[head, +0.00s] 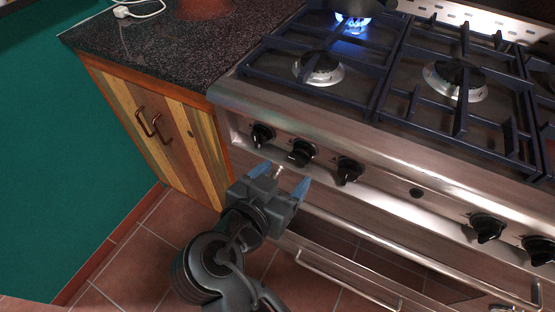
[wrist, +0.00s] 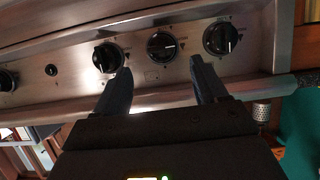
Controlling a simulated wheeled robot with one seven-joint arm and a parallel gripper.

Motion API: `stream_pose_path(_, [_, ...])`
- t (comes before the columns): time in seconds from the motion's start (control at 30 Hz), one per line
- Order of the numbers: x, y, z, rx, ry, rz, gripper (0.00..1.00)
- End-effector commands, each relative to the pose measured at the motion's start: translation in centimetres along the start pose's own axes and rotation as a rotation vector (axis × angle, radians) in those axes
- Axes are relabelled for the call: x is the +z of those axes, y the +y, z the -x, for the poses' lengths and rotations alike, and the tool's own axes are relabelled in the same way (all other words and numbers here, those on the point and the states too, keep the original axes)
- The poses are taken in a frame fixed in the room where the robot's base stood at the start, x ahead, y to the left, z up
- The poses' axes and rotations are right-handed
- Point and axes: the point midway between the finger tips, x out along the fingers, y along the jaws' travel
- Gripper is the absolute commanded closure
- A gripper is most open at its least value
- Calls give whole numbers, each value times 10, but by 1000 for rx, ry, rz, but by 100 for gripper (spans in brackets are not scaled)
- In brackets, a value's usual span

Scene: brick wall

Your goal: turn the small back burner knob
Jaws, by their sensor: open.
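The stove's front panel carries a row of black knobs. The left three are the left knob (head: 262,135), the middle knob (head: 301,152) and the third knob (head: 349,170). In the wrist view the middle knob (wrist: 161,46) lies ahead between my fingertips, its mark roughly sideways; its neighbours (wrist: 222,37) and (wrist: 107,57) have more upright marks. A blue flame (head: 352,20) burns on a back left burner, partly under a pot. My gripper (head: 281,178) is open and empty, in front of and slightly below the middle knob, apparently apart from it. It also shows in the wrist view (wrist: 160,68).
A metal oven handle (head: 400,248) runs below the knobs. A dark counter (head: 190,45) over a wooden cabinet (head: 160,130) adjoins the stove on the left. More knobs (head: 487,228) are on the right. Tiled floor (head: 170,235) is open at lower left.

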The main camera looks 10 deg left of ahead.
Motion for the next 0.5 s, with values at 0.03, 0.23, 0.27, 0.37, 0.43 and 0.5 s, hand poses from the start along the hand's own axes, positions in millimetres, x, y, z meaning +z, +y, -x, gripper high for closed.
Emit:
stream_pose_path(0.03, [-1, -1, -1, 5, 2, -3, 28])
stream_pose_path(0.23, [-2, 0, -24, 8, 2, -3, 28])
stream_pose_path(0.27, [-2, 0, -29, 8, 2, -3, 28])
stream_pose_path(0.37, [-2, 0, -45, 7, 2, -3, 28])
stream_pose_path(0.43, [-2, 0, -55, 7, 1, -3, 28])
stream_pose_path(0.5, [-2, 0, -64, 6, 2, -3, 28])
